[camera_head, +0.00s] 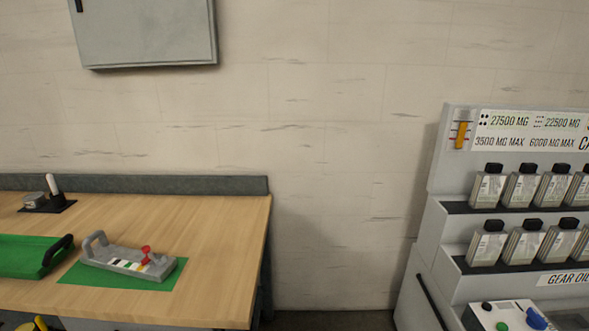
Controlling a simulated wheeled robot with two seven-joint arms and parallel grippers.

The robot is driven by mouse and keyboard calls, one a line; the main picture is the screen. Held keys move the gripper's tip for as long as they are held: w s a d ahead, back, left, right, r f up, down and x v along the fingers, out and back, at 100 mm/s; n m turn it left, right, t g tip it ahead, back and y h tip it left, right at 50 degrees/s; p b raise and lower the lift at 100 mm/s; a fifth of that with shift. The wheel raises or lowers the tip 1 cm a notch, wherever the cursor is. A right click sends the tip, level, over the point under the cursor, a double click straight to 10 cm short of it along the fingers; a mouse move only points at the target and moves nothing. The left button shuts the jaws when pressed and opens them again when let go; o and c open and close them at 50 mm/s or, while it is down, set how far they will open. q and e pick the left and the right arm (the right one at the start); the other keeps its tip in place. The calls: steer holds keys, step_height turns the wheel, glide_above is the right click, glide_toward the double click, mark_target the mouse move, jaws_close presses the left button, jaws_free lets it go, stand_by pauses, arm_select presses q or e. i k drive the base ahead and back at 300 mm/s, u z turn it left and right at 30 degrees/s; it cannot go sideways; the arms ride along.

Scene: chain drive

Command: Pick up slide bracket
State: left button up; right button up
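A grey part with a raised loop handle (125,262) lies on a green mat (164,279) near the right end of the wooden workbench. Neither of my grippers shows in this view.
The workbench (215,235) also holds a green tray with black handles (25,256) and a small black stand (47,203). A grey rack (440,213) with several bottles stands at the right. A gap separates bench and rack. A grey wall cabinet (145,32) hangs above.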

mark_target(104, 255)
steer(key=u, duration=3.5)
steer(key=i, duration=2.45)
steer(key=z, duration=2.8)
